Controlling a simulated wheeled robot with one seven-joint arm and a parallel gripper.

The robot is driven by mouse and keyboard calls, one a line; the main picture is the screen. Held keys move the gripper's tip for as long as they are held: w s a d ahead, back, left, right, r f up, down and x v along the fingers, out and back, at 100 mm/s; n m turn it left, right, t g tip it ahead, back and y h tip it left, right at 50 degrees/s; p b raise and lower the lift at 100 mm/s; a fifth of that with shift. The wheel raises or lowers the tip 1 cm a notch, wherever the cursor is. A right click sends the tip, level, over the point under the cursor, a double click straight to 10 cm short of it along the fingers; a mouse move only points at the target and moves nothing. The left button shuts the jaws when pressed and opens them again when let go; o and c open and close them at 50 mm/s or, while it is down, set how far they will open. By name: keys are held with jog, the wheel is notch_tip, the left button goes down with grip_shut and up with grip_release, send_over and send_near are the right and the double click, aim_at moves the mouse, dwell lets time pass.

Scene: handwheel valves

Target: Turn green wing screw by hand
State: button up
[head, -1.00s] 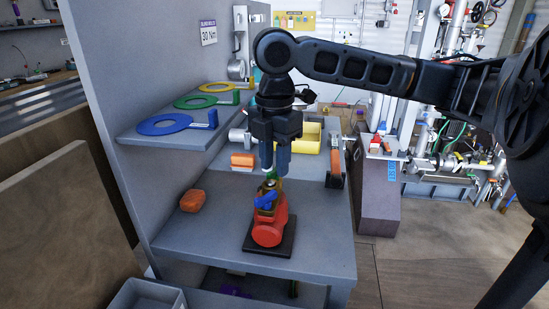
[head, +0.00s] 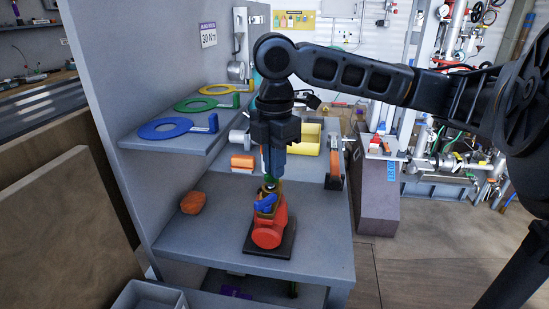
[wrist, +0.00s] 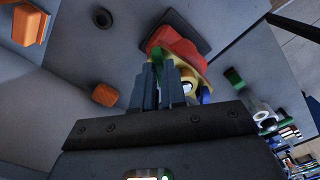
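The red valve body (head: 267,234) stands on a dark base plate (head: 287,240) on the grey bench, with a blue handle (head: 265,204) on its front and yellowish parts above. The red body (wrist: 180,42) also shows at the top of the wrist view. My gripper (head: 272,176) points down at the top of the valve. Its fingers (wrist: 160,66) are close together, with only a narrow gap. They appear shut on the green wing screw at the valve's top, which they now almost wholly hide.
An orange lump (head: 193,201) lies left of the valve. An orange-and-white block (head: 243,162), a yellow bin (head: 304,140) and an orange-and-grey tool (head: 334,165) are behind. A shelf (head: 150,135) at left holds blue, green and yellow ring handles. The front of the bench is clear.

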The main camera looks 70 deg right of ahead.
jog(key=o, duration=0.5)
jog(key=shift+c, duration=0.2)
notch_tip(320, 180, up, 6)
jog(key=p, duration=0.5)
notch_tip(320, 180, up, 8)
dwell(0.6)
jog(key=shift+f, duration=0.15)
